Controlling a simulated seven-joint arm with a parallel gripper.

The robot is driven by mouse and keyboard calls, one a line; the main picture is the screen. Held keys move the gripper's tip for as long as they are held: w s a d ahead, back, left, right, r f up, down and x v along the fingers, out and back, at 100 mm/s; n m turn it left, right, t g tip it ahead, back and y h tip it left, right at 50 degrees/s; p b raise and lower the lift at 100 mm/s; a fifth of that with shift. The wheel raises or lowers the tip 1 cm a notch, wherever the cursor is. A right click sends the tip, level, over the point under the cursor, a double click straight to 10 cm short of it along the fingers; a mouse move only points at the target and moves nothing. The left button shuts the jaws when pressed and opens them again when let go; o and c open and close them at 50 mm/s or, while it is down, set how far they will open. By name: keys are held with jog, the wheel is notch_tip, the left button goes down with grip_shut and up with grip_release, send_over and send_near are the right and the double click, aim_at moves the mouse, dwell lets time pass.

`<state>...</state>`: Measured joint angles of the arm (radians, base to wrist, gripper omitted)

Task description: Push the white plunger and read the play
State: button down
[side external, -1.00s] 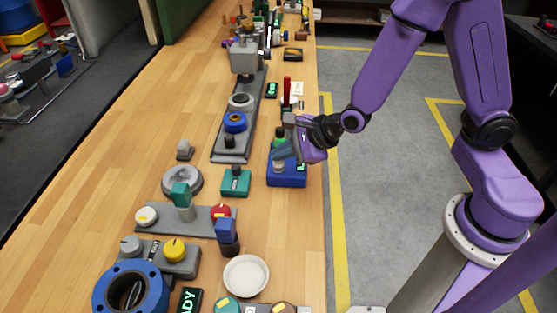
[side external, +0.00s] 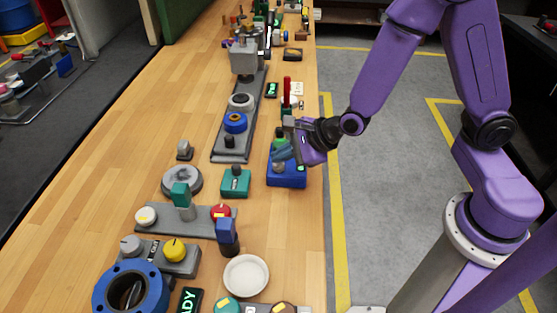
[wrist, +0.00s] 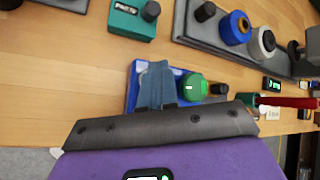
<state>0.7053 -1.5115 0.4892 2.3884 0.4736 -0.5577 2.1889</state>
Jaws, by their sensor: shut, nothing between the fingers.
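My gripper (side external: 283,153) is shut and empty, its blue-grey fingers pointing down over a blue box (side external: 288,180) at the bench's right edge. The box carries a green knob (side external: 279,138) behind the fingers and a small lit display (side external: 301,168). A small pale grey knob (side external: 278,167) shows just below the fingertips; I cannot tell whether they touch it. In the wrist view the shut fingers (wrist: 155,86) cover the middle of the blue box (wrist: 132,90), beside the green knob (wrist: 193,87). I cannot clearly make out a white plunger; the fingers may hide it.
A teal box (side external: 235,183) with a black knob stands just left of the blue box. A long grey plate (side external: 229,157) with several knobs lies behind it. A red upright handle (side external: 286,92) stands beyond my gripper. Bare wood lies to the left.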

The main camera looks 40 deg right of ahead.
aim_at(282, 165)
jog(key=shift+r, duration=0.95)
notch_tip(282, 165, up, 5)
dwell(0.4)
dwell(0.5)
